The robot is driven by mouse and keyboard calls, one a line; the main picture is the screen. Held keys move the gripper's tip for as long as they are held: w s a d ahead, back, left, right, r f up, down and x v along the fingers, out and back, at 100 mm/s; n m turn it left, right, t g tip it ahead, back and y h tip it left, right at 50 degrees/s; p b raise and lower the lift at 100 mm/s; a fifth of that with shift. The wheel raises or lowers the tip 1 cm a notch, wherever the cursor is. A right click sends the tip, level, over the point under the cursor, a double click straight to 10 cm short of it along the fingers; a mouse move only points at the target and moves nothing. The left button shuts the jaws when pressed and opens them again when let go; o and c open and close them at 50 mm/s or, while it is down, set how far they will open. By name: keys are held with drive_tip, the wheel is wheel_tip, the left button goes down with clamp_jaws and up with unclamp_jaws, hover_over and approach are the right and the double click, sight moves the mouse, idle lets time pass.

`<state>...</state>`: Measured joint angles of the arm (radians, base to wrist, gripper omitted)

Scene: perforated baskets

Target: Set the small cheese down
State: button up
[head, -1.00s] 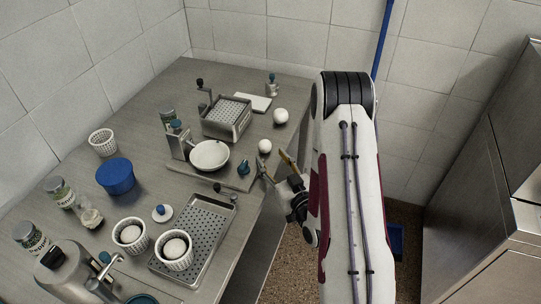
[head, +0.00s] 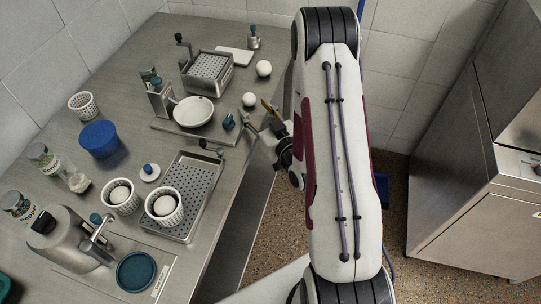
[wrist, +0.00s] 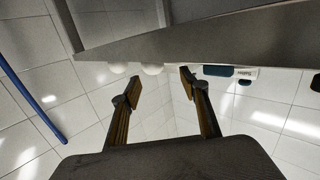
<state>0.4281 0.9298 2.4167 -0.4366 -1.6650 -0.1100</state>
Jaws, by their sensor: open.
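Two white round cheeses lie on the right side of the steel table. The smaller-looking one (head: 249,99) is nearer, and the other white cheese (head: 264,68) is farther back. My gripper (head: 259,116) is open and empty at the table's right edge, just in front of the nearer cheese and apart from it. In the wrist view, the spread fingers (wrist: 160,85) have nothing between them. Two white balls (wrist: 152,69) show beyond the fingertips along the table edge there. I cannot tell which ball is which in that view.
An empty basket (head: 75,100) and a blue tub (head: 82,141) stand to the left. A white pan (head: 178,123) is left of the nearer cheese. A steel cabinet (head: 470,200) is on the right.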

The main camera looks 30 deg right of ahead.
sight(248, 96)
drive_tip(key=r, duration=0.1)
drive_tip(key=w, duration=0.1)
drive_tip(key=r+g, duration=0.1)
drive_tip(key=shift+w+a+r+n, duration=0.3)
drive_tip(key=shift+a+r, duration=0.05)
drive_tip(key=shift+w+a+r+g, duration=0.15)
drive_tip(key=shift+r+g, duration=0.15)
drive_tip(key=shift+r, duration=0.25)
drive_tip(key=shift+a+r+g, duration=0.1)
drive_tip(key=shift+r+g, duration=0.2)
drive_tip(key=shift+r, duration=0.25)
drive_tip(key=s+a+r+g+h, duration=0.2)
drive_tip(key=s+a+r+g, duration=0.25)
drive_tip(key=s+r, duration=0.65)
drive_tip(key=s+a+r+g+y, duration=0.1)
drive_tip(key=s+a+r+g, duration=0.1)
drive_tip(key=s, duration=0.9)
drive_tip(key=s+a+r+m+g, duration=0.1)
drive_tip(key=s+a+r+g, duration=0.1)
drive_tip(key=s, duration=1)
drive_tip(key=a+r, duration=0.1)
drive_tip(key=a, duration=0.1)
drive_tip(key=shift+a+r+g+y, duration=0.25)
drive_tip(key=shift+a+g+y, duration=0.1)
drive_tip(key=shift+a+y, duration=0.05)
drive_tip(key=shift+o, duration=0.8)
